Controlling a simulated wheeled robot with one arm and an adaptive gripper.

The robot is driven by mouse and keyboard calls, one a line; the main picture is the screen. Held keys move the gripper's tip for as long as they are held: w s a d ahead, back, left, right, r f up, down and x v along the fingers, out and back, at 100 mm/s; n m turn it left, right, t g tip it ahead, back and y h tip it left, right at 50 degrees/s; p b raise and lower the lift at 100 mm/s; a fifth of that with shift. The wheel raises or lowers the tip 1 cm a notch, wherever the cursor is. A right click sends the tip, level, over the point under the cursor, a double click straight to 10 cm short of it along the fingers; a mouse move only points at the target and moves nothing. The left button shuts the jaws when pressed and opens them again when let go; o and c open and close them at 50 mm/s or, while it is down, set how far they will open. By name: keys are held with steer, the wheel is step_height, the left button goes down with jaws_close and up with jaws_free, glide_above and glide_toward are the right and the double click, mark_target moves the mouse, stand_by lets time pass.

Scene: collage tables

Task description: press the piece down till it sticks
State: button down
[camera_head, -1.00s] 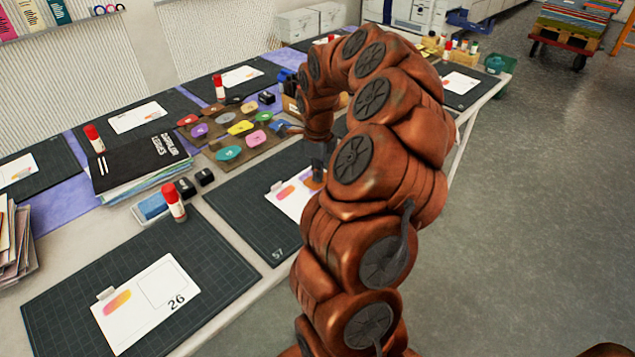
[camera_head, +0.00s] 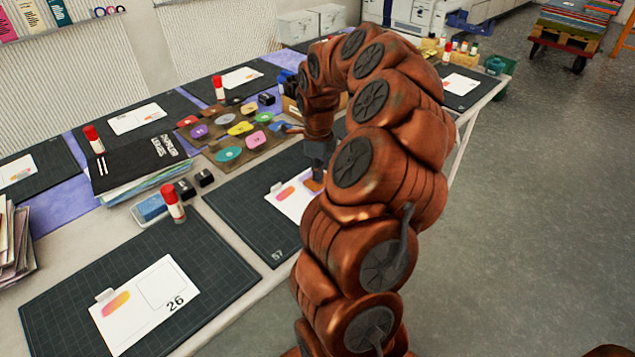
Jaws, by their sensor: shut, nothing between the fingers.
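A white card (camera_head: 285,204) lies on the dark cutting mat marked 57 (camera_head: 235,210), with a pink-orange shape printed on its left part. An orange-brown piece (camera_head: 312,185) lies on the right part of the card, partly hidden by my gripper and arm. My gripper (camera_head: 317,178) points down over this piece, its fingers shut and empty. The tips are at or just above the piece; I cannot tell whether they touch it. My arm hides the right side of the card.
A brown board (camera_head: 262,157) with several coloured pieces lies behind the mat. A red-capped glue stick (camera_head: 173,203) stands at left, near a blue sponge (camera_head: 152,207) and black blocks. In front lies another mat with card 26 (camera_head: 135,318).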

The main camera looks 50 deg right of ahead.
steer(key=shift+r, duration=3.15)
steer(key=shift+w+a+r, duration=0.1)
steer(key=shift+a+r, duration=0.15)
steer(key=shift+a, duration=0.05)
steer(key=s+a+r+n+p, duration=0.2)
steer(key=a+r+n, duration=0.4)
steer(key=a, duration=0.4)
steer(key=s+a+r+n+p, duration=0.2)
steer(key=a+r+n+p, duration=0.15)
steer(key=a+n, duration=0.55)
steer(key=s+a+r+n+g+p, duration=0.1)
steer(key=s+a+n+p, duration=0.2)
steer(key=s+a+n, duration=0.3)
steer(key=s+a+r+n+p, duration=0.1)
steer(key=s+a+n, duration=0.6)
steer(key=s, duration=0.7)
steer(key=shift+r+n+g+p, duration=0.3)
steer(key=shift+n+g+p, duration=0.1)
steer(key=shift+n+p, duration=0.6)
